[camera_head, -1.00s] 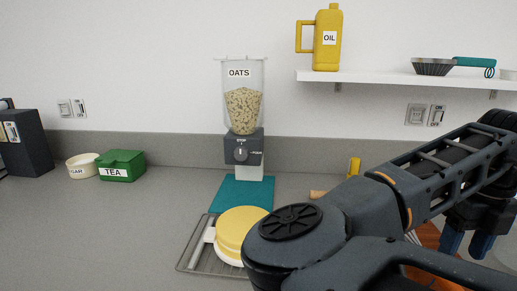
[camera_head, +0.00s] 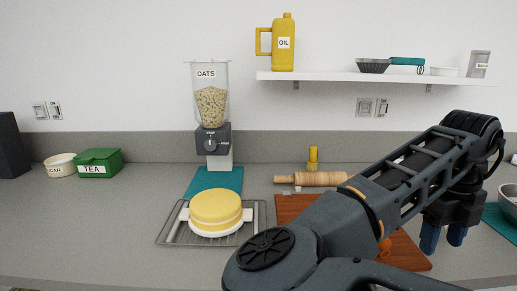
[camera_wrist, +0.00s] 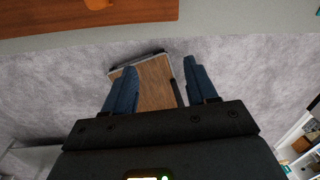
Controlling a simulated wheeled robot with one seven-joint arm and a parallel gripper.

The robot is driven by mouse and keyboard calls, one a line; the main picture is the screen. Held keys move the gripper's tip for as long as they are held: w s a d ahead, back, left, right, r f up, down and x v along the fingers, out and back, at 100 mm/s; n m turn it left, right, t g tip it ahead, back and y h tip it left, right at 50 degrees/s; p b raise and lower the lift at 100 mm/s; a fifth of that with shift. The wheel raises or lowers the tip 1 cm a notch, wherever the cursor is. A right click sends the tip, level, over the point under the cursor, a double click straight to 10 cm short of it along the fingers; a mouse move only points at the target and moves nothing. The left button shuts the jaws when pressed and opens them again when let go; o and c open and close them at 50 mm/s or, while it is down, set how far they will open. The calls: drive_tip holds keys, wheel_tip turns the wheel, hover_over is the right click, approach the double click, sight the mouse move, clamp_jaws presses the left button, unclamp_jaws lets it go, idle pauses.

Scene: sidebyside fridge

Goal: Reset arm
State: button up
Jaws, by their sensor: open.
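My arm reaches over the front of the grey counter from the lower middle to the right in the head view. My gripper (camera_head: 443,238) hangs fingers-down at the right, over the counter's front part near the wooden cutting board (camera_head: 290,205). In the wrist view my gripper (camera_wrist: 158,85) is open, with two blue fingers well apart and nothing between them. Beyond the fingers, a brown flat-topped item (camera_wrist: 155,82) stands low over the grey floor.
A yellow cake (camera_head: 215,207) sits on a wire rack (camera_head: 172,236). An oats dispenser (camera_head: 212,105), a rolling pin (camera_head: 318,179), a green tea box (camera_head: 100,162) and a sugar bowl (camera_head: 60,166) stand farther back. A metal bowl (camera_head: 510,203) is at the right edge. A shelf (camera_head: 350,77) hangs above.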

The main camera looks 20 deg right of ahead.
drive_tip(key=s+d+r+n+t+h, duration=0.1)
drive_tip(key=s+d+r+n+h, duration=0.1)
drive_tip(key=d+n+h, duration=0.4)
drive_tip(key=s+d+r+n+t+h, duration=0.1)
drive_tip(key=s+d+r+n+h, duration=0.1)
drive_tip(key=d+n+h, duration=0.55)
drive_tip(key=s+a+f+n+t+y, duration=0.35)
drive_tip(key=a+f+n+t, duration=0.3)
drive_tip(key=a+n, duration=0.3)
drive_tip(key=s+a+f+n+t+y, duration=0.2)
drive_tip(key=a+f+n+t+y, duration=0.4)
drive_tip(key=a+n, duration=0.4)
drive_tip(key=s+a+n+y, duration=0.4)
drive_tip(key=s+a+y, duration=0.1)
drive_tip(key=s+a, duration=1.2)
drive_tip(key=s, duration=0.4)
drive_tip(key=shift+a+n, duration=0.25)
drive_tip(key=shift+n, duration=0.05)
